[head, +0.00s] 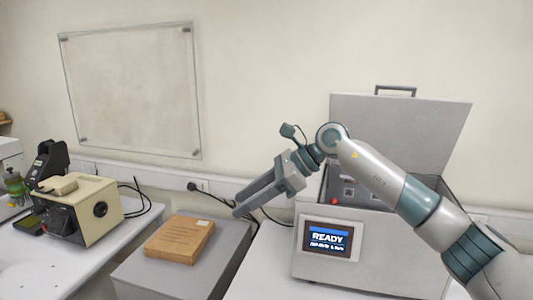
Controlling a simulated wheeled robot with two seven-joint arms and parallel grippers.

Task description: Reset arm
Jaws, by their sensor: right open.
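My right arm comes in from the lower right and reaches across the front of a grey testing machine. My right gripper (238,204) is open and empty, its fingers pointing down and to the left. It is in the air to the left of the machine, in front of the wall and right of a brown box. My left gripper is not in view.
The grey machine (318,268) has its lid raised and a screen (327,239) reading READY. The brown box (180,240) lies on a grey stand (140,275). A beige device (92,208) stands on the left table (40,268). Cables run along the wall.

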